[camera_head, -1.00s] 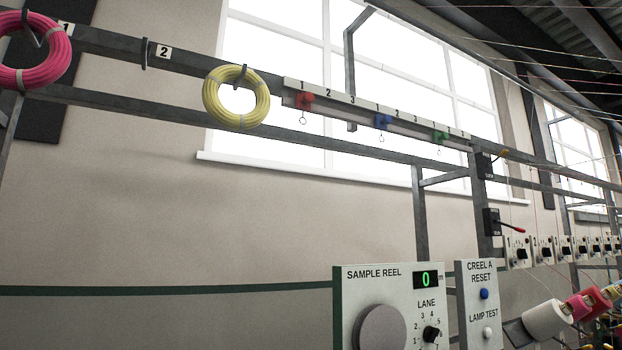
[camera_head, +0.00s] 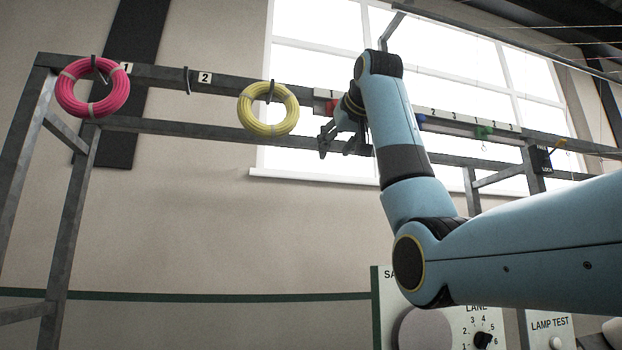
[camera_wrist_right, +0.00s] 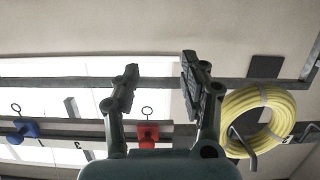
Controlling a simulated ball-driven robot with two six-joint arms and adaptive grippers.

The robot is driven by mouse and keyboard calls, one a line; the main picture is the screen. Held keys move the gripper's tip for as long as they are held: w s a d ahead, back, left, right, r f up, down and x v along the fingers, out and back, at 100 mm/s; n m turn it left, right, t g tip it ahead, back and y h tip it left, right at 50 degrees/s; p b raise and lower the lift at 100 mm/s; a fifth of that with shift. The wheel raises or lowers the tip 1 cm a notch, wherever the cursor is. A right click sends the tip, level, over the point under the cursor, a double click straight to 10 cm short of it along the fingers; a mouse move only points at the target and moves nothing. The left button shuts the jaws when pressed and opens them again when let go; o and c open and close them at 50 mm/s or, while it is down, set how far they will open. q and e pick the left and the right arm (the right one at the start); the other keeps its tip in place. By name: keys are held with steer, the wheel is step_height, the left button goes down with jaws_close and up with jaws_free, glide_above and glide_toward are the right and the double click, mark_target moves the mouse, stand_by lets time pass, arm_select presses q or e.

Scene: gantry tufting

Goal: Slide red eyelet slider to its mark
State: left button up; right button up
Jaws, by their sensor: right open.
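The red eyelet slider (camera_wrist_right: 147,134), a small red block with a wire eyelet, sits on the rail between the two fingers of my right gripper (camera_wrist_right: 160,68) in the wrist view. The open fingers reach past it on either side, with gaps. In the head view, the right gripper (camera_head: 342,142) is at the rail's left end, and only a bit of red slider (camera_head: 331,106) shows behind it. The rail (camera_head: 460,127) carries a numbered strip (camera_head: 455,115); the arm hides part of it. I cannot tell which number is the red slider's mark. My left gripper is out of view.
A yellow coil (camera_head: 267,109) hangs just left of the gripper and shows close to one finger in the wrist view. A pink coil (camera_head: 92,86) hangs farther left. A blue slider (camera_wrist_right: 22,131) and a green slider (camera_head: 483,132) sit farther right along the rail.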

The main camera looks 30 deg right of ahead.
steer(key=s+r+t, duration=0.3)
steer(key=s+r, duration=0.4)
steer(key=r, duration=0.6)
steer(key=shift+m+h, duration=0.3)
steer(key=p+x, duration=0.1)
steer(key=x, duration=0.2)
steer(key=p+x, duration=0.2)
steer(key=x, duration=0.2)
steer(key=p+x, duration=0.2)
steer(key=x, duration=0.2)
steer(key=shift+s+d+f, duration=0.1)
steer(key=shift+d+f, duration=0.15)
steer(key=shift+f, duration=0.05)
steer(key=shift+c, duration=0.4)
jaws_close()
